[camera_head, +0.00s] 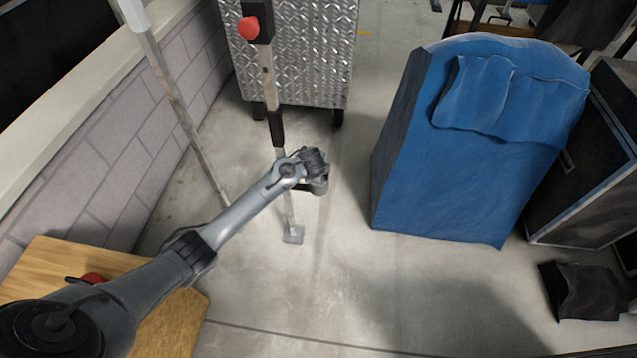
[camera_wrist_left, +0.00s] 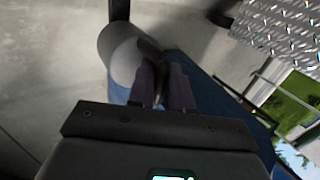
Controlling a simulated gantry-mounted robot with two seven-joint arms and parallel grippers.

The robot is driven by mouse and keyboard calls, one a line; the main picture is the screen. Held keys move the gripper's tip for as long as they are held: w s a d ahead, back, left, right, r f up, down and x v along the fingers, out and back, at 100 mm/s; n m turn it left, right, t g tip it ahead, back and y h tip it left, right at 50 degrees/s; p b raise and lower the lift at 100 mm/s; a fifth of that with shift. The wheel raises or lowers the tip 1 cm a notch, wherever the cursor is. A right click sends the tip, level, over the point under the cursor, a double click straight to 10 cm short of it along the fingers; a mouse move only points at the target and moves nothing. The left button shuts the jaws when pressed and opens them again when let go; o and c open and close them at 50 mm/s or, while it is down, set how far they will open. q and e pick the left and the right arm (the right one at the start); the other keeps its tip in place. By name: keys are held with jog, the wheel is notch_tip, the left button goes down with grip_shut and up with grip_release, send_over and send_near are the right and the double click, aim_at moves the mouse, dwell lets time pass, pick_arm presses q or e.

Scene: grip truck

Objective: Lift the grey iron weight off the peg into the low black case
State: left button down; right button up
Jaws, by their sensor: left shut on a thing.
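My left gripper (camera_head: 316,165) is at the end of the arm reaching in from the left, over the concrete floor. In the left wrist view its two dark fingers (camera_wrist_left: 163,85) are close together, shut on a rounded grey thing (camera_wrist_left: 121,62), which looks like the grey iron weight. In the head view a small grey part of the weight (camera_head: 319,187) shows just under the gripper. An upright pole with a grey foot (camera_head: 293,235) stands behind the arm; I cannot tell whether the weight touches a peg there. A black case with metal edges (camera_head: 572,205) is at the right. My right gripper is not in view.
A large blue-covered block (camera_head: 450,170) stands between my gripper and the black case. A diamond-plate metal cabinet (camera_head: 315,50) is at the back. A black bag-like thing (camera_head: 585,292) lies at the lower right. A wooden board (camera_head: 170,310) is at lower left. The middle floor is clear.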

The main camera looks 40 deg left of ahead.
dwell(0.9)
pick_arm(q)
jog(key=shift+w+r, duration=0.1)
jog(key=shift+r, duration=0.15)
jog(key=shift+r+p, duration=0.35)
jog(key=shift+r, duration=0.05)
notch_tip(320, 180, up, 8)
jog(key=p, duration=0.5)
jog(key=shift+f, duration=0.15)
jog(key=shift+r+p, duration=0.3)
jog(key=shift+r, duration=0.35)
